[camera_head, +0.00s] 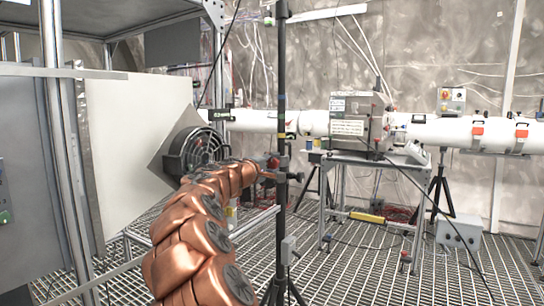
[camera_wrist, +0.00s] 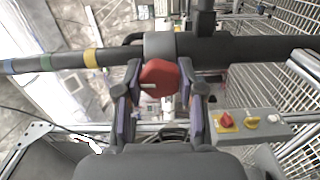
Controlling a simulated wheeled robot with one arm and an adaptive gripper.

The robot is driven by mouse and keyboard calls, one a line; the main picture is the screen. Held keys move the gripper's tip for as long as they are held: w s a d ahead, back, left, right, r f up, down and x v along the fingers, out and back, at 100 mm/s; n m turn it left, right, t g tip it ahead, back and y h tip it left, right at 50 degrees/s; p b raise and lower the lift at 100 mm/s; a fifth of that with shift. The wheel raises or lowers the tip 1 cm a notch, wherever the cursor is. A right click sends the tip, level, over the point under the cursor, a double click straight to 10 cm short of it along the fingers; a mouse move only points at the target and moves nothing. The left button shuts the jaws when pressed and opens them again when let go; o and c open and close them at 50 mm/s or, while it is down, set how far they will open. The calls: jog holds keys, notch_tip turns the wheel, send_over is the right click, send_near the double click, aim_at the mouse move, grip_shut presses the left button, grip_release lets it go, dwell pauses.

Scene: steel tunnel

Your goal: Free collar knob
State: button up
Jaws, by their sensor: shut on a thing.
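The red collar knob (camera_wrist: 160,74) sits in the middle of the wrist view, on a grey collar (camera_wrist: 159,45) around a dark pole (camera_wrist: 240,48). The pole carries yellow, green and blue bands. My gripper (camera_wrist: 159,84) has one finger on each side of the knob and is shut on it. In the head view the upright pole (camera_head: 282,100) stands at centre. My gripper (camera_head: 264,166) reaches it from the left at mid height, and the knob looks small and partly hidden there.
A round black fan (camera_head: 203,148) is close behind my arm. A steel bench (camera_head: 365,160) stands right of the pole. Grating floor is open at front right.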

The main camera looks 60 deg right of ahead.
jog(key=shift+n+p, duration=0.85)
jog(key=shift+n, duration=0.15)
jog(key=o, duration=1.2)
jog(key=a, duration=1.2)
jog(key=shift+s+f, duration=0.1)
jog(key=shift+s, duration=0.15)
